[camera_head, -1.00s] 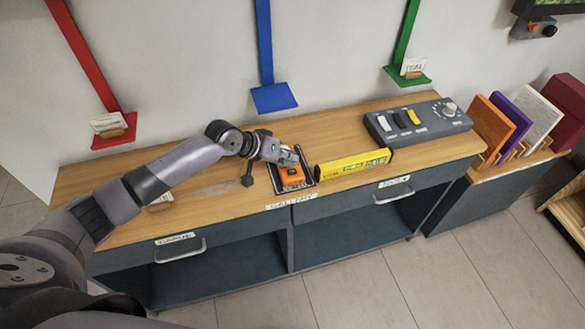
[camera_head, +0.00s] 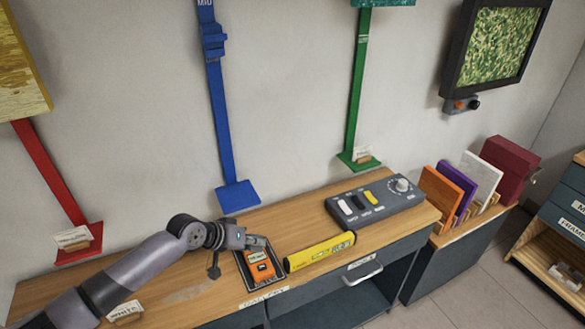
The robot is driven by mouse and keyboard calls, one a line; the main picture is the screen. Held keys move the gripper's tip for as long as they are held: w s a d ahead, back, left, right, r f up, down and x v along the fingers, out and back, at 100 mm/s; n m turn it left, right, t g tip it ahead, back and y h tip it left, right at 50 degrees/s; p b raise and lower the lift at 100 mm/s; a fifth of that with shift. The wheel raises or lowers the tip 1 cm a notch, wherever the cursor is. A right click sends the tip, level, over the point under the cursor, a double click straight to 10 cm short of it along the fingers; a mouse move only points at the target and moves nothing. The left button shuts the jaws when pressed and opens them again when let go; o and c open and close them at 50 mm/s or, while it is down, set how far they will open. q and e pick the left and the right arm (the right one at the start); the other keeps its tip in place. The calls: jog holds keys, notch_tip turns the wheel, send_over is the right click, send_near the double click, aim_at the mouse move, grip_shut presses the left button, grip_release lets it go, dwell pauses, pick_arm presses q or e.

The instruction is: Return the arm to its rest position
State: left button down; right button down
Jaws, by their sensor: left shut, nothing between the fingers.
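My left arm comes in from the lower left and reaches across the wooden cabinet top (camera_head: 205,283). My left gripper (camera_head: 262,241) is shut and empty, just above the back edge of a dark tray (camera_head: 243,270). An orange meter (camera_head: 260,265) lies in the tray, close to the fingertips. I cannot tell whether the fingers touch it. My right gripper is not in view.
A yellow level (camera_head: 320,251) lies right of the tray. A grey control box (camera_head: 375,202) stands farther right. Red (camera_head: 80,243), blue (camera_head: 238,195) and green (camera_head: 357,163) wall brackets rise behind. Coloured panels (camera_head: 450,190) stand in a rack at right.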

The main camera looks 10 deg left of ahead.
pick_arm(q)
jog(key=s+d+f+m+g+y, duration=0.15)
jog(key=s+d, duration=0.25)
jog(key=s, duration=0.5)
jog(key=s+d+f+m+h, duration=0.1)
jog(key=s+d+f+m, duration=0.2)
jog(key=s, duration=0.6)
jog(key=s+a+r+n+g+y, duration=0.2)
jog(key=s+a+y, duration=0.55)
jog(key=s, duration=0.75)
notch_tip(320, 180, down, 28)
jog(key=s+a+h+b, duration=0.2)
jog(key=s+a+f+g+b, duration=0.1)
jog(key=s+a+f+g, duration=0.1)
jog(key=s+f, duration=1.4)
jog(key=shift+s+a+f, duration=0.15)
jog(key=shift+a+f, duration=0.4)
jog(key=shift+f, duration=0.2)
